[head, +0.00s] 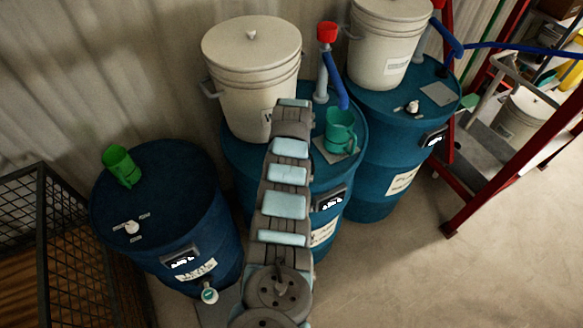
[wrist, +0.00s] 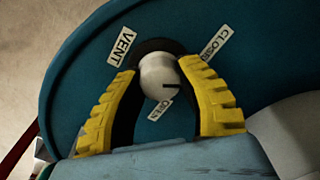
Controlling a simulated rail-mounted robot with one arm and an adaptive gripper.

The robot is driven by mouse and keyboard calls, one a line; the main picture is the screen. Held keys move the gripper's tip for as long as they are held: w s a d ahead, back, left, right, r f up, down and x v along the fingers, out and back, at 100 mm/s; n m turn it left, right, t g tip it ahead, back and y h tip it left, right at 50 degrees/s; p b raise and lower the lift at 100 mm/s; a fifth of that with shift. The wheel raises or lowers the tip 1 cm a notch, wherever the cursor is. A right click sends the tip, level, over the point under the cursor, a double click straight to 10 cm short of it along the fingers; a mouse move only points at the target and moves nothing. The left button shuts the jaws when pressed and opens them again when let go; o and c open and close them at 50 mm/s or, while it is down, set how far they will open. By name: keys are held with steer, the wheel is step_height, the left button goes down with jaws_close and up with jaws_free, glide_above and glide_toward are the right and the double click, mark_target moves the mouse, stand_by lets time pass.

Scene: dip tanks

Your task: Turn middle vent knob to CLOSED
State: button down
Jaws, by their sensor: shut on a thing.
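In the wrist view the pale round vent knob (wrist: 156,72) sits on the blue drum top between my gripper's (wrist: 158,68) yellow fingers, which are shut on it. A short dark mark on the knob points right, between the CLOSED label (wrist: 216,42) at upper right and the OPEN label (wrist: 161,109) below. The VENT label (wrist: 122,46) is at upper left. In the head view my arm reaches over the middle blue drum (head: 236,160); the knob and my fingers are hidden there.
The middle drum carries a white lidded bucket (head: 250,70), a green jug (head: 341,130) and a red-topped pump (head: 326,60). The left drum (head: 185,165) holds a green cup (head: 121,166). The right drum (head: 372,140) bears another white bucket (head: 390,45). A wire cage (head: 40,200) stands at left.

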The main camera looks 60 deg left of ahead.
steer(key=shift+f+n+b, duration=0.1)
steer(key=shift+n+b, duration=0.25)
steer(key=shift+n, duration=0.75)
steer(key=c, duration=0.6)
jaws_free()
step_height(320, 180, up, 12)
steer(key=shift+w, duration=0.2)
steer(key=shift+d, duration=0.2)
